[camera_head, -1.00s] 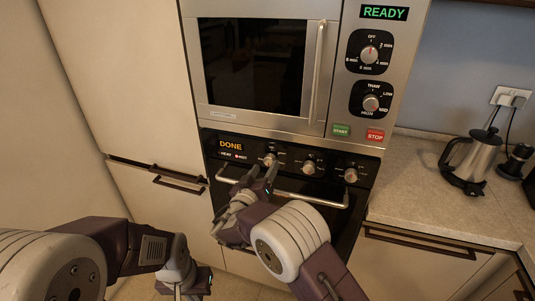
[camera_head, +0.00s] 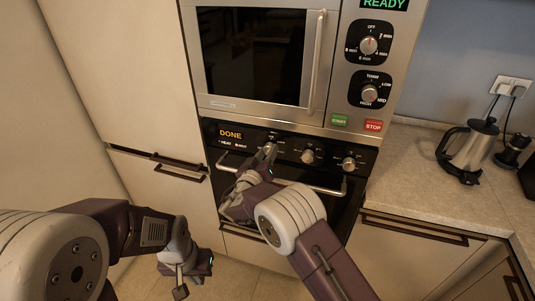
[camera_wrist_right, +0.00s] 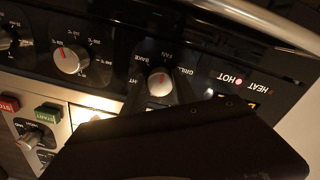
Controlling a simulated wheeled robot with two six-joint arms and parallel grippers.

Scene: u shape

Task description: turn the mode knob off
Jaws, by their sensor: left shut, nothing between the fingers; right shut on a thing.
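The mode knob is the leftmost silver knob (camera_head: 270,147) on the black oven panel. In the right wrist view, where the panel looks upside down, this knob (camera_wrist_right: 160,85) has BAKE, FAN and GRILL lettering around it. Its red mark points to the top of that picture, near FAN. My right gripper (camera_head: 266,154) is shut on the mode knob, and its dark body hides the area below the knob in the wrist view. My left gripper (camera_head: 181,284) is shut and empty, low in front of the cabinets, away from the oven.
Two more oven knobs (camera_head: 307,156) (camera_head: 348,163) sit right of the mode knob. The oven handle (camera_head: 325,189) runs just below the panel, close to my right gripper. The microwave (camera_head: 262,60) is above. A kettle (camera_head: 470,150) stands on the right counter.

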